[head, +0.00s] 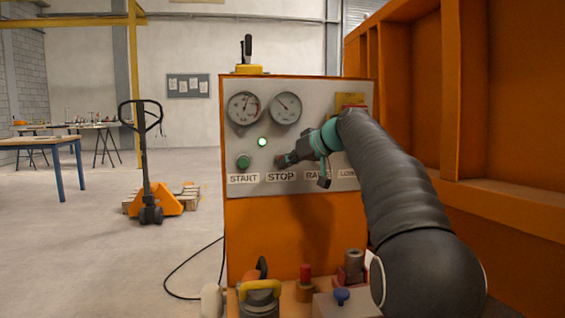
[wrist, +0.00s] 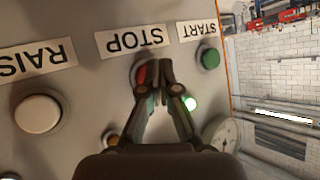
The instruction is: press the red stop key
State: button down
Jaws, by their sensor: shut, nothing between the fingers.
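The grey control panel (head: 305,105) stands upright on an orange cabinet. In the wrist view, which shows the panel upside down, the red stop key (wrist: 141,76) sits by the STOP label (wrist: 136,41). My gripper (wrist: 157,70) is shut and empty, its fingertips in front of the key and hiding part of it. In the head view my gripper (head: 285,160) reaches the panel from the right, just above the STOP label (head: 281,176), and covers most of the key. I cannot tell whether the fingertips touch the key.
The green START key (head: 243,162) is left of STOP. A white key (wrist: 38,113) is by the RAISE label. A green lamp (head: 262,142) is lit below two gauges. Tools lie on the ledge below; an orange wall (head: 490,90) stands right.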

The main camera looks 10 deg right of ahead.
jog(key=shift+w, duration=0.2)
jog(key=shift+s, duration=0.1)
dwell(0.4)
jog(key=shift+s+b, duration=0.65)
jog(key=shift+s, duration=0.2)
jog(key=s+b, duration=0.3)
jog(key=s, duration=0.2)
dwell(0.7)
